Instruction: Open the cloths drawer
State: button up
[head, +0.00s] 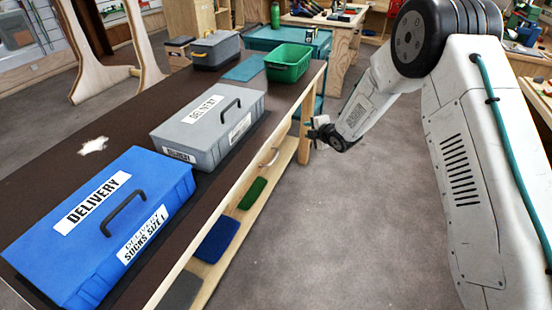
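No label naming a cloths drawer is readable. Along the right side of the long dark-topped bench (105,150), a curved pale handle (268,157) shows below the top edge, toward the far end; I cannot tell what it belongs to. Below the top lie flat coloured pieces, green (252,194), blue (217,240) and dark grey (180,291), possibly cloths. My gripper (316,131) is at the bench's far right corner, beside the wooden leg and apart from the handle. It is small and dark, and its opening is not clear.
On the bench stand a blue delivery box (165,178), a grey delivery box (245,106), a green bin (288,63) and a dark grey toolbox (215,48). A teal trolley (262,36) stands beyond. Grey floor (350,225) to the right of the bench is clear.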

aim_at(276, 157)
jog(key=s+a+f+n+y, duration=0.1)
jog(key=a+f+n+y, duration=0.2)
jog(key=f, duration=0.4)
jog(key=s+a+f+n+y, duration=0.1)
jog(key=s+a+f+n, duration=0.1)
jog(key=a+f, duration=0.35)
jog(key=shift+g+y, duration=0.3)
jog(key=w+a+f, duration=0.2)
jog(key=w, duration=0.1)
jog(key=w+a+f, duration=0.1)
jog(key=w+a, duration=0.1)
jog(key=shift+w+a+f, duration=0.1)
jog(key=shift+w+f, duration=0.05)
jog(key=shift+f, duration=0.15)
grip_shut()
